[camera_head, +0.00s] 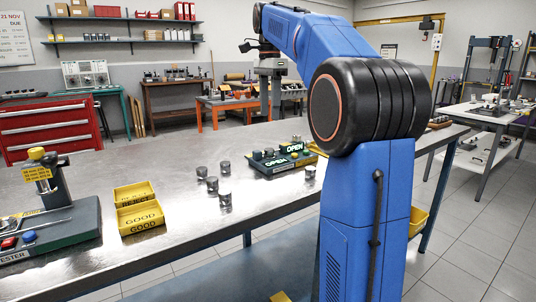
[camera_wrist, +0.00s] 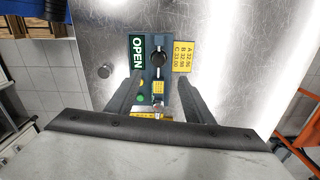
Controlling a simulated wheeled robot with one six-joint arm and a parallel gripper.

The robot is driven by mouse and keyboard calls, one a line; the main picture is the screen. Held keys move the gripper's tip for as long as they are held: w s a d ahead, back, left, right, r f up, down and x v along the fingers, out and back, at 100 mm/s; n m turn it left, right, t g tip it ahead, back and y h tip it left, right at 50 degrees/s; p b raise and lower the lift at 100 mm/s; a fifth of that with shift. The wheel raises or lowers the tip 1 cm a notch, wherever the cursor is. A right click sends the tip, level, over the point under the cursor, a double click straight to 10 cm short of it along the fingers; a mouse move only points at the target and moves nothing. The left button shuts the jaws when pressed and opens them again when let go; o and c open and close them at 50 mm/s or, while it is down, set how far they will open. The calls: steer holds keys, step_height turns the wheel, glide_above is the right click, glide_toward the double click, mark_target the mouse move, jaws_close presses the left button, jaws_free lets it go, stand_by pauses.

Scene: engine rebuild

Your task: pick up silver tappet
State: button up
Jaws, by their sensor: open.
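My gripper (camera_wrist: 160,76) is open in the wrist view, its two dark fingers apart above a dark green fixture (camera_wrist: 138,86) marked OPEN. A dark round-topped part (camera_wrist: 158,57) stands on the fixture near the fingertips. A small silver round part (camera_wrist: 158,107) shows between the fingers, lower down. I cannot tell which is the task's silver tappet. In the head view several dark-topped silver cylinders stand on the bench, one at the front (camera_head: 225,197) and one right of the fixture (camera_head: 310,172).
The metal bench (camera_head: 90,180) has yellow GOOD and REJECT bins (camera_head: 140,218) and a tester (camera_head: 50,220) at the left. A red tool cabinet (camera_head: 45,125) stands behind. Clear bench lies between bins and cylinders.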

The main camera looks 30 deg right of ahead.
glide_above(269, 149)
steer(key=f, duration=0.6)
steer(key=shift+w+d+f, duration=0.25)
steer(key=shift+d+f, duration=0.05)
steer(key=shift+s+a+f, duration=0.15)
steer(key=shift+f, duration=2.5)
steer(key=c, duration=1.1)
